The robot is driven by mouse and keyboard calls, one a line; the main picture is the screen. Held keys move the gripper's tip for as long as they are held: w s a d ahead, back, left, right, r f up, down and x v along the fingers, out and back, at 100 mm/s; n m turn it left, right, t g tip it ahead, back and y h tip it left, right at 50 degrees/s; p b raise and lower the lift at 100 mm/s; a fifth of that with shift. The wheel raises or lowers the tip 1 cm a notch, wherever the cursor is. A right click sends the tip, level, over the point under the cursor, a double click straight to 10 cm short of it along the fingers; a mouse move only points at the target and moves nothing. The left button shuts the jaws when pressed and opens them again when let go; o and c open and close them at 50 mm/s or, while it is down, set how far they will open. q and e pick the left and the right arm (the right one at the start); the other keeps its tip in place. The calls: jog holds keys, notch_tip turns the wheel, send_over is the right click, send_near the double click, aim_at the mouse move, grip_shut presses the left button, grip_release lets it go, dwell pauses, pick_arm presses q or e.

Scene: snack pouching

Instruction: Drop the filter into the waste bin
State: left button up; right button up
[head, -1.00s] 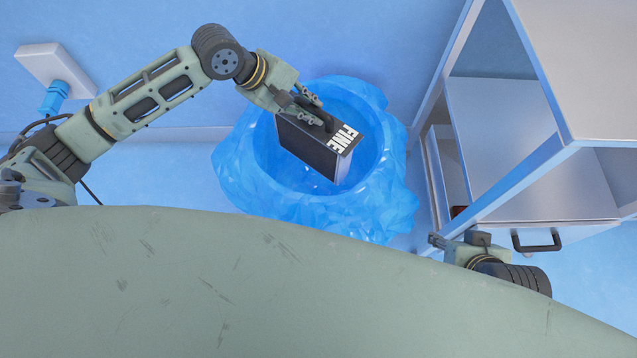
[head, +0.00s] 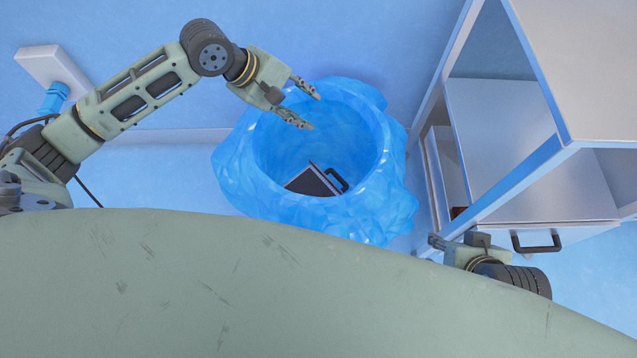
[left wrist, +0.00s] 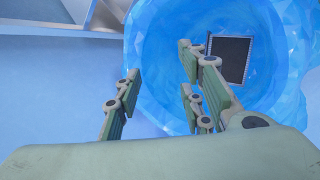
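The filter (head: 311,181), a dark box with a pale edge and a black handle, lies tilted inside the waste bin (head: 235,170), which is lined with blue plastic. In the left wrist view the filter (left wrist: 230,58) shows as a dark rectangle within the blue bin (left wrist: 160,60). My left gripper (head: 312,111) is open and empty above the bin's back left rim, with its fingers spread, apart from the filter. It also shows open in the left wrist view (left wrist: 160,95). My right gripper (head: 436,241) is at the lower right; its fingertips are small and partly hidden.
A metal shelf unit (head: 560,140) with a black-handled drawer (head: 537,240) stands right of the bin, close to my right gripper. A white wall box (head: 52,65) with a blue fitting is at the upper left. Floor is clear left of the bin.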

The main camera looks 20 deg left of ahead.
pick_arm(q)
jog(key=v, duration=1)
